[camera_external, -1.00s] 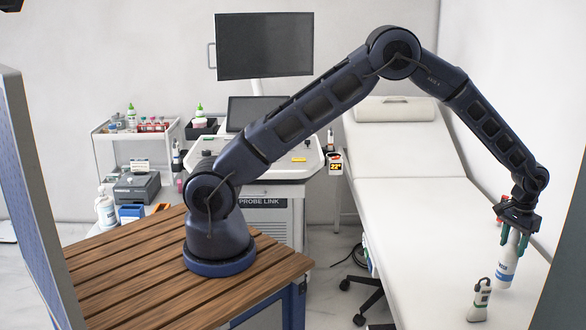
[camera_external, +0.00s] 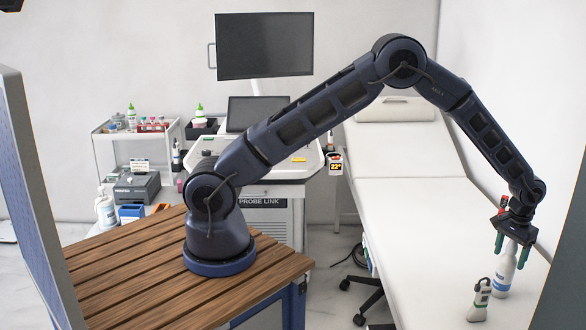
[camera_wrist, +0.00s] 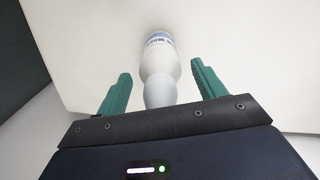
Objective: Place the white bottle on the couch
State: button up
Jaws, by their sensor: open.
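The white bottle (camera_external: 505,270), with a blue-marked label, stands upright on the white couch (camera_external: 410,225), near its front right end. My gripper (camera_external: 510,254) is at the bottle's upper part, with its green fingers spread on either side. In the wrist view the bottle (camera_wrist: 160,62) lies between the two open fingers (camera_wrist: 159,72), with a visible gap on each side. The bottle's top is partly hidden by my gripper in the external view.
The wall (camera_external: 510,110) is close on the right. The couch's middle is clear. A cart with a monitor (camera_external: 264,46) stands behind.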

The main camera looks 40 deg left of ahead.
jog(key=shift+r, duration=0.1)
notch_tip(320, 180, up, 12)
jog(key=shift+r, duration=0.1)
jog(key=w+a+r+n, duration=0.1)
jog(key=w+a+r, duration=0.1)
jog(key=a+r, duration=1.45)
jog(key=s+a+r+t, duration=0.1)
jog(key=s+a+r, duration=0.15)
jog(key=a, duration=0.45)
jog(key=s+a+r+n+h, duration=0.1)
jog(key=s+a+r, duration=0.15)
jog(key=a, duration=0.35)
jog(key=s+a+r+t, duration=0.1)
jog(key=a+r, duration=0.3)
jog(key=a, duration=0.3)
jog(key=s+a+r+n+t, duration=0.1)
jog(key=s+a+r, duration=0.2)
jog(key=s+a, duration=1.05)
jog(key=s+a+f+n+t+y, duration=0.1)
jog(key=s+a+f, duration=0.2)
jog(key=s+a, duration=0.8)
jog(key=s, duration=0.3)
jog(key=shift+s+f+t, duration=0.15)
jog(key=shift+f+t, duration=0.1)
jog(key=shift+t, duration=0.05)
